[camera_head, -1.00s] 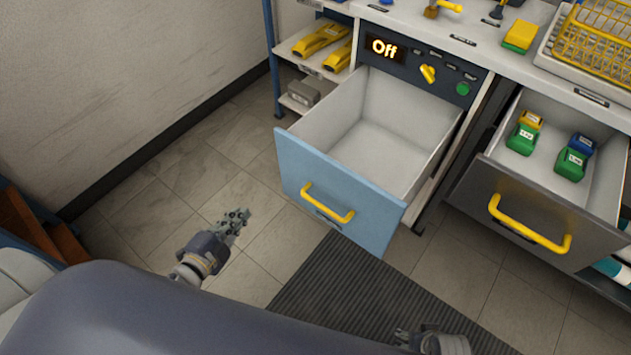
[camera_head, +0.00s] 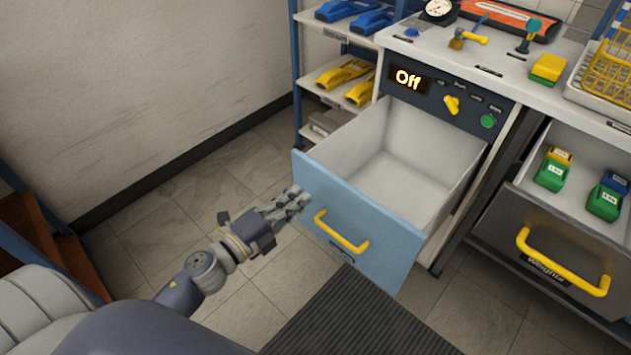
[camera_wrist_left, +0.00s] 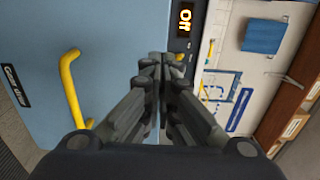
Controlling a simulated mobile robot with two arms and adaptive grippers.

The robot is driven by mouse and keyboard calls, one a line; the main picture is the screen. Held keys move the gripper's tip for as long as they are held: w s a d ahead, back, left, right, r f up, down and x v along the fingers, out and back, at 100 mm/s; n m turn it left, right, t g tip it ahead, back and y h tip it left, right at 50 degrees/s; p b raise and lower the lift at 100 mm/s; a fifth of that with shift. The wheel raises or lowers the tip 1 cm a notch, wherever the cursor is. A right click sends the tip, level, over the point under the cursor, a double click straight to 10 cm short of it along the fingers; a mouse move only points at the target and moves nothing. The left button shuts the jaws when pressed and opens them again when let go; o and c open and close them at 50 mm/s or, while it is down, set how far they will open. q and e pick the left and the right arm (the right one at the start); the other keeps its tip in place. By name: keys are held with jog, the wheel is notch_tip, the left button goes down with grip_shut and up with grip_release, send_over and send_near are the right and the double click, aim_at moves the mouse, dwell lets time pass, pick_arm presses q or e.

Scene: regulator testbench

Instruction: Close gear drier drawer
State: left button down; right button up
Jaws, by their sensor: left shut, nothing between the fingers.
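The gear drier drawer (camera_head: 390,237) has a light blue front and a yellow handle (camera_head: 341,232). It stands pulled out and empty below the panel that reads "Off". My left gripper (camera_head: 301,197) is shut and empty, its fingertips at the left part of the blue front, up and left of the handle. I cannot tell whether they touch it. In the left wrist view the shut fingers (camera_wrist_left: 160,62) point past the right edge of the blue front, with the handle (camera_wrist_left: 75,103) on the left. My right gripper is not in view.
A dark drawer (camera_head: 540,247) to the right is also open, with several coloured blocks in it. Shelves (camera_head: 330,75) with yellow and blue items stand behind left. A ribbed dark mat (camera_head: 360,318) lies on the floor. Floor left of the drawer is free.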

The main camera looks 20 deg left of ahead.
aim_at(324, 176)
pick_arm(q)
jog(key=x, duration=0.5)
jog(key=shift+w+d, duration=0.1)
jog(key=shift+w, duration=0.25)
jog(key=shift+w+d, duration=0.15)
jog(key=shift+w, duration=0.2)
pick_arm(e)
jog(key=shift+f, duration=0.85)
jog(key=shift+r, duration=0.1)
